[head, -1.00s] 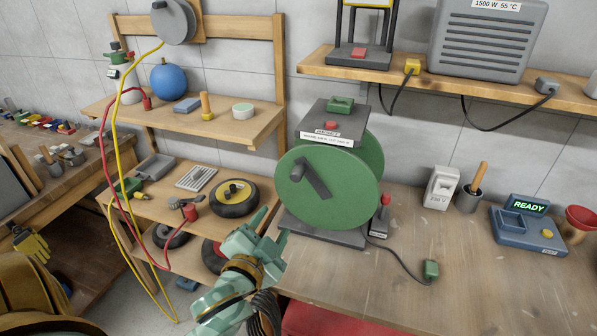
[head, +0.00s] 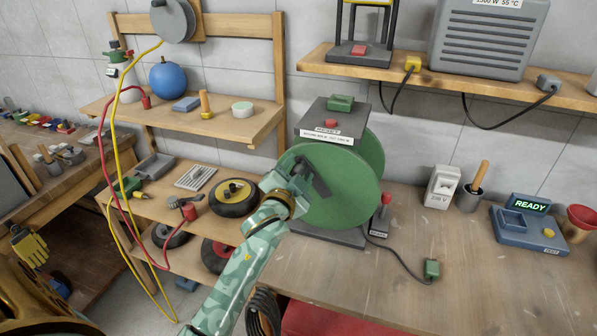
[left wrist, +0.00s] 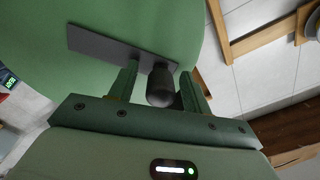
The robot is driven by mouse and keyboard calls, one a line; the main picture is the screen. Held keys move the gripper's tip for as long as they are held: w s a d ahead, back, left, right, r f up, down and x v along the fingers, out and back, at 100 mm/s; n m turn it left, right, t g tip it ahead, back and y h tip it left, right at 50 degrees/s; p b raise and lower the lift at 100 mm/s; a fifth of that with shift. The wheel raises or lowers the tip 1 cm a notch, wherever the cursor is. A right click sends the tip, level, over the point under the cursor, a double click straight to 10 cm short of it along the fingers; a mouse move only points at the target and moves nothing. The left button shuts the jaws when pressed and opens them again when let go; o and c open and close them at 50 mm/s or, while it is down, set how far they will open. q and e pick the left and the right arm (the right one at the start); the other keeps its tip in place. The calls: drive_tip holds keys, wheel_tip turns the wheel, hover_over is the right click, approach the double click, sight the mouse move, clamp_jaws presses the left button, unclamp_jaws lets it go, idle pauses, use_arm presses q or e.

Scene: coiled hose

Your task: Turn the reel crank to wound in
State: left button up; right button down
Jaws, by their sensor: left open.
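The green reel (head: 345,195) stands on the wooden bench, with its round flange facing me. Its dark crank arm (head: 320,181) slants across the flange, its upper left part covered by my left gripper (head: 288,172). In the left wrist view the crank arm (left wrist: 105,43) lies flat against the green flange, and its dark knob (left wrist: 161,86) sits between the two fingers of my left gripper (left wrist: 160,90). The fingers are open, one on each side of the knob. Whether a finger touches the knob I cannot tell. My right gripper is not in view.
A dark box with a red button (head: 330,123) sits above the reel. A small red-topped lever (head: 384,205) stands to its right, beside a cable with a green plug (head: 431,268). Shelves (head: 245,200) with wheels are at left. The bench's front right is clear.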

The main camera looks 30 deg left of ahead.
use_arm(q)
drive_tip(key=shift+w, duration=0.25)
clamp_jaws()
drive_tip(key=shift+a, duration=0.15)
